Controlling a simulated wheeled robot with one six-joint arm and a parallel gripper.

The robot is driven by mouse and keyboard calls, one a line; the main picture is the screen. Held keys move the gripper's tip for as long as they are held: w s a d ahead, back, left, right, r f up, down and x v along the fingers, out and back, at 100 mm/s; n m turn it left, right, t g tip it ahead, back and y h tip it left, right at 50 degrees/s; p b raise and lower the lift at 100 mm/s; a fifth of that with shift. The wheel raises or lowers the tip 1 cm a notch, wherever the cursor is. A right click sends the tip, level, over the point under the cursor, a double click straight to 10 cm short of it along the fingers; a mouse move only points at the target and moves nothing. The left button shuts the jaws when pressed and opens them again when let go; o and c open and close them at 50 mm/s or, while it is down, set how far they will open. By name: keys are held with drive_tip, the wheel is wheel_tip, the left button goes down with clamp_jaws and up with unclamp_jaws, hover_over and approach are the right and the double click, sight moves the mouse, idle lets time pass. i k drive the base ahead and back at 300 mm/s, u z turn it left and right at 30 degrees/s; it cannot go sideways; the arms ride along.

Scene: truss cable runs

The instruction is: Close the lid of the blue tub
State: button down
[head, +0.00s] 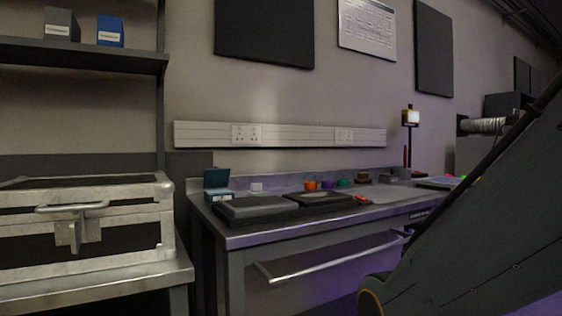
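A small teal-blue tub (217,195) stands at the back left corner of the metal workbench. Its lid (216,178) appears raised at the back, so the tub looks open. The inside is too small to make out. My gripper is not in view. A large dark link at the right, likely part of my arm, covers the right end of the bench.
The workbench (280,232) holds two flat dark cases (250,208) (318,200) in front and right of the tub. A white block (257,187) and coloured items (327,184) stand behind. A silver-edged case (90,258) sits left. A drawer handle (335,259) juts out below.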

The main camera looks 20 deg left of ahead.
sight(215, 177)
drive_tip(key=i, duration=0.9)
drive_tip(key=u, duration=0.95)
